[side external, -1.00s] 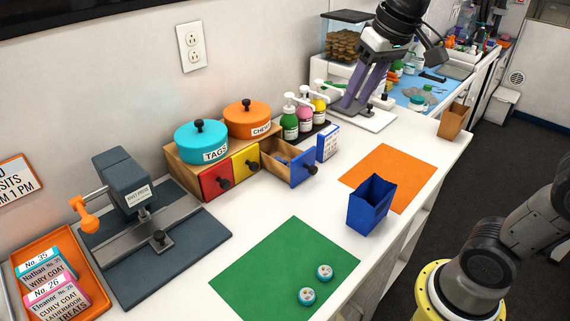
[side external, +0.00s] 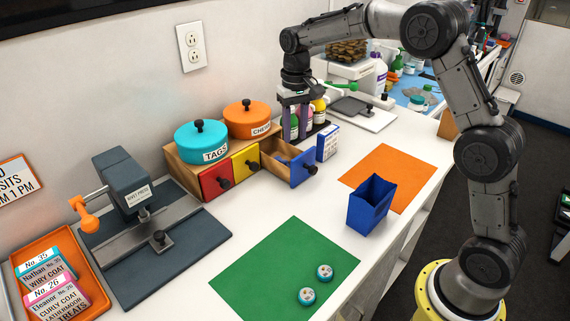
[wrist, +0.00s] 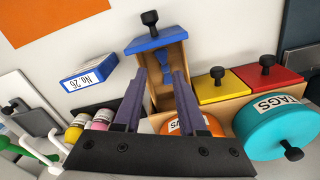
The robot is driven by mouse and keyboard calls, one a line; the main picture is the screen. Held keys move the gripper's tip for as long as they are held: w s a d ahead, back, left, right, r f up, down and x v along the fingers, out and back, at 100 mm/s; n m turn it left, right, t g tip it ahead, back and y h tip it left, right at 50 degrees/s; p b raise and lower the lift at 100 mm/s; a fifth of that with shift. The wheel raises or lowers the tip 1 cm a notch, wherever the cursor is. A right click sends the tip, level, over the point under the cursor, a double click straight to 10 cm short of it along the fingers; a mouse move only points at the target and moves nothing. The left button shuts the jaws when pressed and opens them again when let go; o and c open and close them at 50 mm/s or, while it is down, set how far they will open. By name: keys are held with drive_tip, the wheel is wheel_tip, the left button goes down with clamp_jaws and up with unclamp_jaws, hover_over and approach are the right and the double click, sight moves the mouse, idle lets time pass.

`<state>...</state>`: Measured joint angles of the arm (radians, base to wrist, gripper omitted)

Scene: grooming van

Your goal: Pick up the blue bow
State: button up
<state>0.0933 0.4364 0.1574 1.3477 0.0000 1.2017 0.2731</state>
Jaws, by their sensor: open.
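The blue bow (wrist: 165,62) lies inside the open blue-fronted drawer (wrist: 158,44), between my fingers in the wrist view. It is small there, and its full shape is hard to make out. In the side view the drawer (side external: 303,171) is pulled out from the wooden cabinet, and the bow is barely visible behind its front. My gripper (side external: 294,138) points down over the back part of the drawer, with its fingertips apart. In the wrist view my gripper (wrist: 160,74) is open, with nothing between its fingers that it touches.
A teal pot (side external: 202,142) and an orange pot (side external: 247,119) stand on the cabinet. Pump bottles (side external: 319,108) stand close behind my gripper. A small box (side external: 327,143) stands right of the drawer.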

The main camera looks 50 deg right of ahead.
sight(285, 163)
drive_tip(key=f, duration=0.9)
drive_tip(key=shift+w+f, duration=0.2)
drive_tip(key=shift+f, duration=0.15)
clamp_jaws()
